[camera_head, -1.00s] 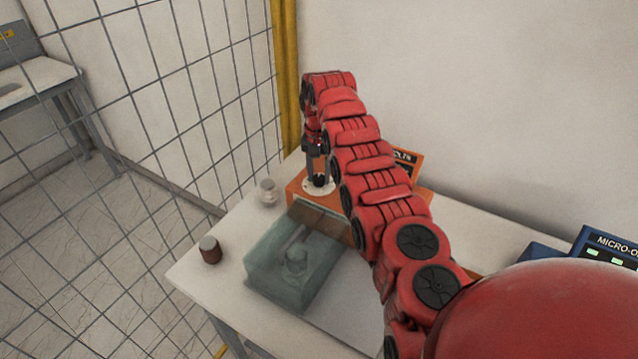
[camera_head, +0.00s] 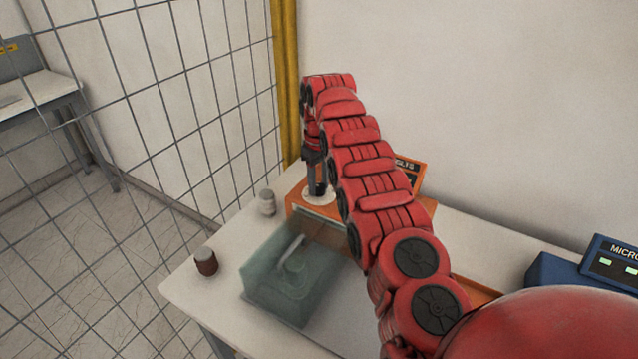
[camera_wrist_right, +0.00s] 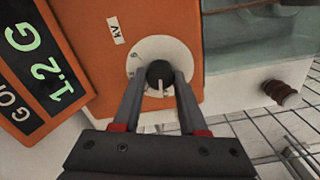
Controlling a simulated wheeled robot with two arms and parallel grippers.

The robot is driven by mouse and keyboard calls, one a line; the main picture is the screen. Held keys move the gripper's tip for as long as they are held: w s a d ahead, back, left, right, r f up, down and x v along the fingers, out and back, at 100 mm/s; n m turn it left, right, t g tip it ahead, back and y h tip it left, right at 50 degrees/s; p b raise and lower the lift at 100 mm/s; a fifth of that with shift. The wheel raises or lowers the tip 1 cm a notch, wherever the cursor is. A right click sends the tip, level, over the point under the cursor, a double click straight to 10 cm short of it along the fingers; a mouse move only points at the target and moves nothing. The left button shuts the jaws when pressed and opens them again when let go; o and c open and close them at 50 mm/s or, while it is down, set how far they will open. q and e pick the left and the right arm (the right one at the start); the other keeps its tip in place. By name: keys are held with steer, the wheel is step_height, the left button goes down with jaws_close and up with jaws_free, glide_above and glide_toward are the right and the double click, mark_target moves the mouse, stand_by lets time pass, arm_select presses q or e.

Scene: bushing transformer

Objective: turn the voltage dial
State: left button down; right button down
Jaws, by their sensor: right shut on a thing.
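The voltage dial is a black knob (camera_wrist_right: 159,74) on a round white scale plate, on top of an orange unit (camera_wrist_right: 100,35). A white pointer mark shows on the knob in the right wrist view. My right gripper (camera_wrist_right: 160,80) is shut on the knob, one finger on each side of it. In the head view the right gripper (camera_head: 317,188) points down at the white plate (camera_head: 318,196) on the orange unit (camera_head: 300,207), and my red arm hides much of the unit. A display on the unit (camera_wrist_right: 40,60) shows green characters, partly cut off. My left gripper is not in view.
A translucent greenish box (camera_head: 290,285) stands in front of the orange unit on the white table (camera_head: 190,285). A dark red cylinder (camera_head: 205,262) and a pale one (camera_head: 267,202) stand to its left. A blue unit (camera_head: 565,270) is at right. A wire fence (camera_head: 150,110) borders the left.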

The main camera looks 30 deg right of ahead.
mark_target(319, 186)
steer(key=n, duration=0.5)
steer(key=shift+r+n, duration=0.1)
steer(key=shift+n, duration=0.2)
steer(key=n, duration=0.4)
steer(key=shift+n, duration=0.4)
steer(key=shift+c, duration=2.2)
jaws_free()
steer(key=shift+r+p, duration=0.25)
steer(key=shift+p, duration=0.1)
step_height(319, 186, up, 17)
steer(key=p, duration=1.5)
